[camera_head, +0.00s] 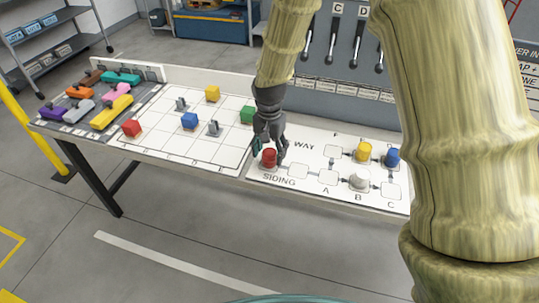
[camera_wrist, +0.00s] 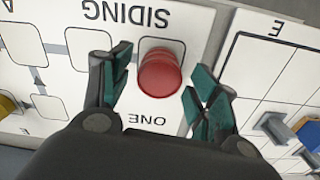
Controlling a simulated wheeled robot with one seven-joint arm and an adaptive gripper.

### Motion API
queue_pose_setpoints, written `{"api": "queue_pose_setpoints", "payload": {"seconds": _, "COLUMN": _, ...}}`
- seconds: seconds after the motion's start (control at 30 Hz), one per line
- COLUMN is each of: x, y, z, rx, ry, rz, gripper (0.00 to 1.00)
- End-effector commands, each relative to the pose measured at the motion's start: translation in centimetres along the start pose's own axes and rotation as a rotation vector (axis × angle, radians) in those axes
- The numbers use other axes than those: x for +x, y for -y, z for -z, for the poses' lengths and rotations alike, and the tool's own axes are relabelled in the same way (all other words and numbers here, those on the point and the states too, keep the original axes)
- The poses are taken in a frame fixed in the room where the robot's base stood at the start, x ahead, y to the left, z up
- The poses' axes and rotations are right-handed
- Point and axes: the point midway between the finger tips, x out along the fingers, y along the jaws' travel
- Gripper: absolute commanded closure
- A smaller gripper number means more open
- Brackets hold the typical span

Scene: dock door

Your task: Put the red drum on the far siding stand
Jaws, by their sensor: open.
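The red drum (camera_head: 268,158) stands upright at the left end of the white siding board (camera_head: 308,186), by the printed word SIDING. In the wrist view the red drum (camera_wrist: 160,74) lies between my fingers. My gripper (camera_head: 270,149) is open and straddles the drum, one finger on each side; gaps show in the wrist view, so it does not grip it. A yellow drum (camera_head: 364,152), a blue drum (camera_head: 392,157) and a pale drum (camera_head: 358,181) stand on squares at the board's right. Several empty linked squares lie between. I cannot tell which is the far siding stand.
A white grid board (camera_head: 160,152) with coloured cubes and grey pieces lies left of the siding board. A dark rack (camera_head: 80,113) of coloured pieces is at the table's left end. A grey panel with levers (camera_head: 345,60) stands behind. My arm covers the right side.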

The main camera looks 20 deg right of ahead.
Motion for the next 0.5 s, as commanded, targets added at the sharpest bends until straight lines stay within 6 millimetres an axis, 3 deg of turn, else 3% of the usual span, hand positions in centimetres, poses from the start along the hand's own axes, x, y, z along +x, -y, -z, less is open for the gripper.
{"api": "queue_pose_setpoints", "payload": {"seconds": 0.5, "x": -7.8, "y": 0.0, "z": 0.1, "rx": 0.0, "ry": -0.002, "rz": 0.001, "gripper": 0.39}}
